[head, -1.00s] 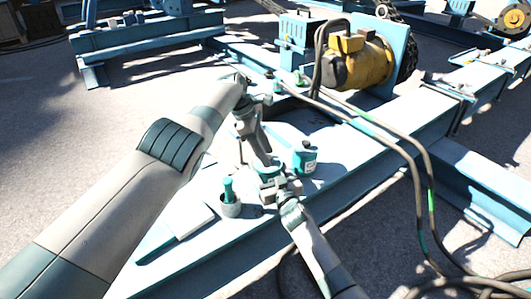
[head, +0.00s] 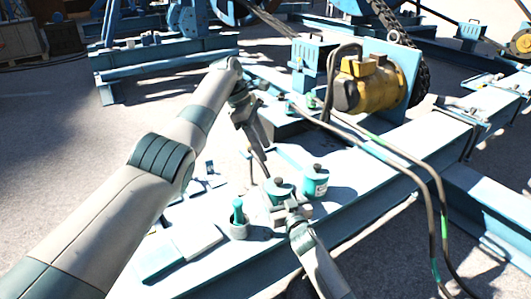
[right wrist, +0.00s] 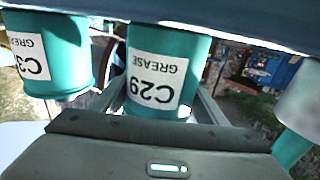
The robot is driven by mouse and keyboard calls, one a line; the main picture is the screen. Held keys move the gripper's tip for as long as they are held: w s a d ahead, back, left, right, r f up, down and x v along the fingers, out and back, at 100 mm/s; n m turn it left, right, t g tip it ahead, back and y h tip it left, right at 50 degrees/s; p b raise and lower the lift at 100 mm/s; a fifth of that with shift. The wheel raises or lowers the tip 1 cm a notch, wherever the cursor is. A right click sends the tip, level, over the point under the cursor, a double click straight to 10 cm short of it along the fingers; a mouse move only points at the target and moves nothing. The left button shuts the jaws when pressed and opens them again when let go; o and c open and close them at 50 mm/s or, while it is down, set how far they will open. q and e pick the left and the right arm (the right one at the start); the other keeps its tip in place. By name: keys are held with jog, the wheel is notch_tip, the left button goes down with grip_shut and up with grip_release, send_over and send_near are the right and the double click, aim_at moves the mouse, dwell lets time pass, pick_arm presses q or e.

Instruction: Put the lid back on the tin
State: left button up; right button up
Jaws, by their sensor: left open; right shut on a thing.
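A teal grease tin (head: 277,191) stands upright on the pale blue beam, with a dark-knobbed lid (head: 279,182) seen on its top. In the right wrist view this tin (right wrist: 160,70) appears upside down, labelled C29, its lid end hidden behind my gripper. My right gripper (head: 289,208) is shut on it from the front. My left gripper (head: 266,176) is open just above and left of the lid knob, seemingly clear of it. A second lidded teal tin (head: 315,184) stands to the right; its label shows in the right wrist view (right wrist: 45,60).
A flat white and teal item (head: 195,238) lies further left. Black cables (head: 385,150) run from the yellow motor (head: 362,88) past the right side. The beam edge is close in front.

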jog(key=o, duration=1.6)
jog(key=shift+s, duration=0.1)
jog(key=shift+s+d, duration=0.2)
jog(key=shift+s, duration=0.15)
jog(key=p+v, duration=0.4)
jog(key=v, duration=1.2)
jog(key=shift+s, duration=0.25)
jog(key=shift+f, duration=0.1)
